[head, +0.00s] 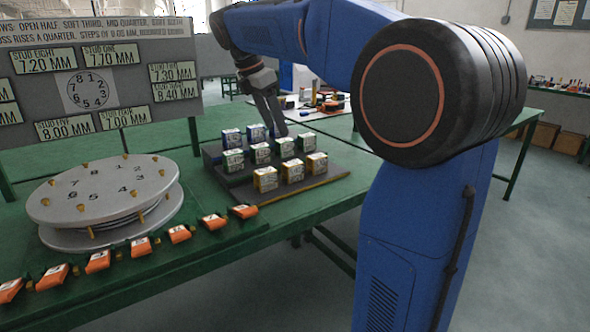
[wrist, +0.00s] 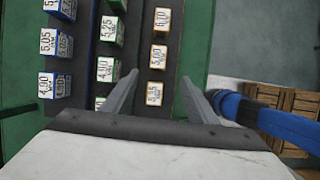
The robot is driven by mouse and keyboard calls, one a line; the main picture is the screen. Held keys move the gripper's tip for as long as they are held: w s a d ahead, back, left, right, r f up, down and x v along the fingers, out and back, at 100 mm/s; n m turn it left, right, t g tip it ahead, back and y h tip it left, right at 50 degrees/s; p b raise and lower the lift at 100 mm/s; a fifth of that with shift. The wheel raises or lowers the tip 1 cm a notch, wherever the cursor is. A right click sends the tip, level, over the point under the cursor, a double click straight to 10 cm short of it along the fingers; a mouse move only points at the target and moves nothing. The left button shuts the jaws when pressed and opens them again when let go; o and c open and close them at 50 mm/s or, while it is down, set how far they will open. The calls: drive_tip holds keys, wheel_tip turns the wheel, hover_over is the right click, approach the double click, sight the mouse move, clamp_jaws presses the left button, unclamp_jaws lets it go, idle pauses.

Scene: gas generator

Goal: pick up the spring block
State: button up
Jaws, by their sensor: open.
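Several small labelled blocks stand in rows on a dark stepped tray (head: 246,191). They include blue-sided blocks (head: 232,139) at the back, green-sided blocks (head: 234,161) in the middle and yellow-sided blocks (head: 265,179) in front. Which one is the spring block I cannot tell. The wrist view shows the rows as columns: blue (wrist: 58,45) at left, green (wrist: 112,32) in the middle, yellow (wrist: 158,56) at right. My gripper (head: 276,128) is over the tray. In the wrist view my gripper (wrist: 160,77) is open and empty, its fingers either side of the yellow column in picture.
A round numbered disc stand (head: 105,192) is on the green table (head: 215,247) at left, with several orange clips (head: 140,247) along the front edge. A sign board (head: 140,60) with numbers stands behind. Other benches and wooden boxes (head: 568,142) are farther off.

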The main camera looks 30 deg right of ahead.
approach(291, 163)
drive_tip(key=x, duration=0.6)
drive_tip(key=shift+d+f, duration=0.15)
drive_tip(key=shift+d, duration=0.1)
drive_tip(key=shift+x, duration=2.55)
drive_tip(key=shift+a+f, duration=0.1)
drive_tip(key=shift+a, duration=0.05)
clamp_jaws()
